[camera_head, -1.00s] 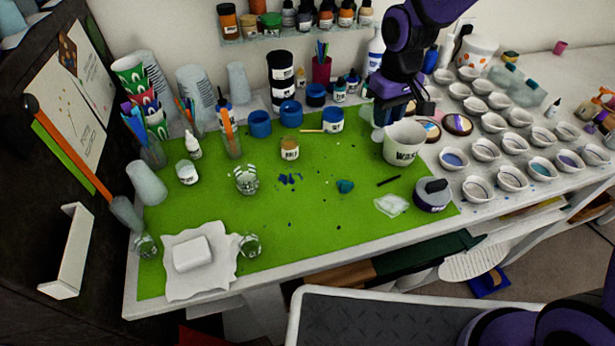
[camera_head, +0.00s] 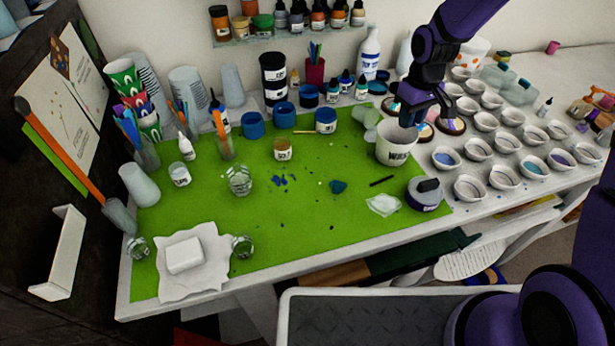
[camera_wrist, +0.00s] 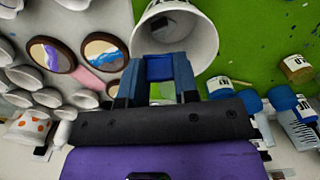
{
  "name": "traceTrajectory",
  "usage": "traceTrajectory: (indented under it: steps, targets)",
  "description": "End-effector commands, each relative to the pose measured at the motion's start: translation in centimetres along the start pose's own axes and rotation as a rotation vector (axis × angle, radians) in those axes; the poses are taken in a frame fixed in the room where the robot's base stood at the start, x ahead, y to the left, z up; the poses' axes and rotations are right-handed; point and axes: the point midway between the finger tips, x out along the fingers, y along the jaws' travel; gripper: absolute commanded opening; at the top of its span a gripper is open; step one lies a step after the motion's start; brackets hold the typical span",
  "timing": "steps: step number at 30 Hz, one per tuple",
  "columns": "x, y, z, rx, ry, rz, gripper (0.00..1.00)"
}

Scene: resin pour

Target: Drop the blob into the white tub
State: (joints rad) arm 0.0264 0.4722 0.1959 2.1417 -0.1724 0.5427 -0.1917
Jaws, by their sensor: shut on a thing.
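The white tub (camera_head: 396,150), marked "WAS...", stands upright at the right back of the green mat. It also shows in the wrist view (camera_wrist: 204,38), with its open mouth towards the camera. My gripper (camera_head: 410,118) is above the tub, pointing down near its back rim. In the wrist view my gripper (camera_wrist: 158,72) is shut on a small blue blob (camera_wrist: 159,68), seen against the near part of the tub's mouth. In the head view the held blob is hard to make out.
Several small white cups (camera_head: 484,122) stand right of the tub. A round purple container (camera_head: 424,196) and a clear sheet (camera_head: 383,205) lie in front. The mat's front middle (camera_head: 310,235) is mostly clear.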

Motion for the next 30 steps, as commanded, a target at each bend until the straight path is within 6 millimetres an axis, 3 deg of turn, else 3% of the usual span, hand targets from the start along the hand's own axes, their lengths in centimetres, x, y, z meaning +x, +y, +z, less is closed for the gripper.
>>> traceTrajectory:
  steps: [7,18,19,22,30]
  targets:
    - [2.0,-0.1,0.0,-0.001,-0.001,0.0,0.0]
    - [2.3,0.0,0.0,-0.001,0.001,0.0,0.0]
    - [2.3,0.0,0.0,-0.001,0.001,0.0,0.33]
    - [2.3,0.0,0.0,-0.001,0.001,0.0,0.56]
    - [2.3,0.0,0.0,0.0,0.001,0.0,0.58]
